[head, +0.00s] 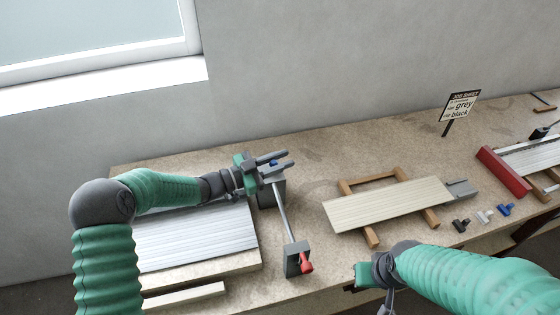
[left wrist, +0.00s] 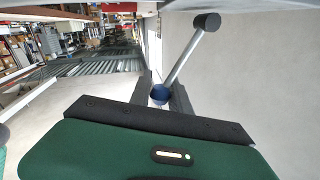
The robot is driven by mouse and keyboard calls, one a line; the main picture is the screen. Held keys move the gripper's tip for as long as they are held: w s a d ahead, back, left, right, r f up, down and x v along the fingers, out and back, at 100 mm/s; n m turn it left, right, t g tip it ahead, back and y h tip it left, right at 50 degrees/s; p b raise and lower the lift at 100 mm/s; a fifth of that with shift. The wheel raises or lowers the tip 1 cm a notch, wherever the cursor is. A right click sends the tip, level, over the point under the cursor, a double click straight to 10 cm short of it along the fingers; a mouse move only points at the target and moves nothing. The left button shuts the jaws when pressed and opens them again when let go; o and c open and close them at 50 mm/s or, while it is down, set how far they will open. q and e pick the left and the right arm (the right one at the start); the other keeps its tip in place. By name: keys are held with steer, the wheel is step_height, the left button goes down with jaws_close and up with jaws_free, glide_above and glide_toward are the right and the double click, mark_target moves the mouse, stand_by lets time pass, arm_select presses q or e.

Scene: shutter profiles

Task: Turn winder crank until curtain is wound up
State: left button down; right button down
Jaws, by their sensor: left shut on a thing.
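The winder stands on the bench as two dark grey blocks (head: 298,261) joined by a thin grey shaft (head: 281,213). A red handle (head: 306,263) is on the front block. My left gripper (head: 284,160) is over the rear block, its fingers pointing right. In the left wrist view its fingers are shut on a round blue crank knob (left wrist: 160,93), at the end of a grey crank arm (left wrist: 184,60) with a black hub (left wrist: 207,21). A pale slatted curtain (head: 195,238) lies flat left of the winder, partly under my left arm. My right gripper (head: 373,276) is at the front edge, fingers unclear.
A pale board (head: 388,204) lies across a wooden frame (head: 368,180) right of the winder. Small black, white and blue pieces (head: 505,209) and a red bar (head: 503,171) are farther right. A job sheet sign (head: 461,105) stands behind. Bare bench lies between winder and frame.

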arm_select(q)
steer(key=shift+s+d+f+m+h+b, duration=0.2)
steer(key=shift+s+f+m+b, duration=0.4)
steer(key=shift+m+b, duration=0.95)
steer(key=shift+s+d+f+m+h+b, duration=0.25)
steer(key=shift+s+f+m+b, duration=0.45)
steer(key=shift+b, duration=1.7)
steer(key=shift+s+d+f+m+h+b, duration=0.2)
steer(key=shift+s+f+m+b, duration=0.3)
steer(key=shift+m+b, duration=1.1)
steer(key=shift+w+n+b, duration=0.15)
steer(key=shift+n+b, duration=0.15)
steer(key=shift+n, duration=0.05)
steer(key=shift+a+f+h+b, duration=0.1)
steer(key=shift+f+h+b, duration=0.2)
steer(key=shift+b, duration=0.7)
steer(key=shift+r+p, duration=0.35)
steer(key=shift+r, duration=0.05)
steer(key=c, duration=1.2)
jaws_free()
steer(key=shift+w, duration=0.1)
steer(key=shift+c, duration=0.2)
